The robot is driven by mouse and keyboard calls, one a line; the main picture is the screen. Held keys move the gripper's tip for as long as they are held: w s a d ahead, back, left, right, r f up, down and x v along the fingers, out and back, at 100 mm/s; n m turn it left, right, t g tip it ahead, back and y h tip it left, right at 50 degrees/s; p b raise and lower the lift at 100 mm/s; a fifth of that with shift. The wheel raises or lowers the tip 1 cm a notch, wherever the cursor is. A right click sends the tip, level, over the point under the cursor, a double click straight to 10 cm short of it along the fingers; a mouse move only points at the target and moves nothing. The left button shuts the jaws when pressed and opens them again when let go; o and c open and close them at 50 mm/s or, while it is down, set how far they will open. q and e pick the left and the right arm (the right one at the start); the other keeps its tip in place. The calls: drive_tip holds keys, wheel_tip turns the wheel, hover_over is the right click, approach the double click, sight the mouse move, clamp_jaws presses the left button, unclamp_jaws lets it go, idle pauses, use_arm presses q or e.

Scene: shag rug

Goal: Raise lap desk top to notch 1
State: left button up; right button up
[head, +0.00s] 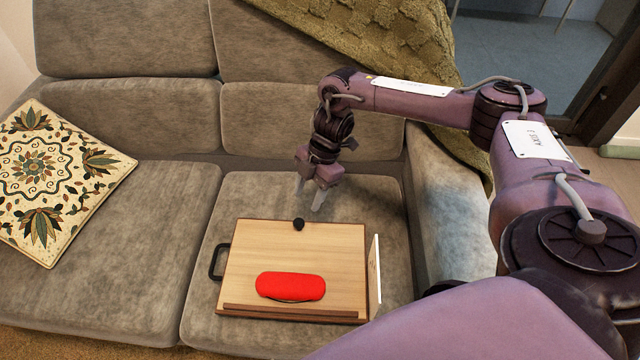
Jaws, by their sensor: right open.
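The lap desk (335,250) lies on the right seat cushion of a sofa. Its light wooden top looks flat or nearly so, with a dark ledge (290,312) along the near edge. A black knob (298,224) sits at the middle of the far edge, and a black handle (217,262) sticks out at the left side. A red case (291,286) lies on the top near the ledge. My right gripper (309,199) is open and empty, pointing down just beyond the far edge near the knob. The notches are not visible. My left gripper is out of view.
A white panel (374,268) stands at the desk's right side. The sofa's right armrest (445,215) is close by. A patterned pillow (60,175) lies on the left seat. The left seat cushion (130,265) is otherwise clear. An olive blanket (390,40) drapes over the backrest.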

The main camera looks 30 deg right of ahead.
sight(299, 221)
drive_tip(key=b+x, duration=0.1)
drive_tip(key=x, duration=0.6)
drive_tip(key=shift+d, duration=0.1)
drive_tip(key=shift+f, duration=0.4)
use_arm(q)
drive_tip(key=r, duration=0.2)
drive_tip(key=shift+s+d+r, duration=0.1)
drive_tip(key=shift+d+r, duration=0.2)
use_arm(e)
clamp_jaws()
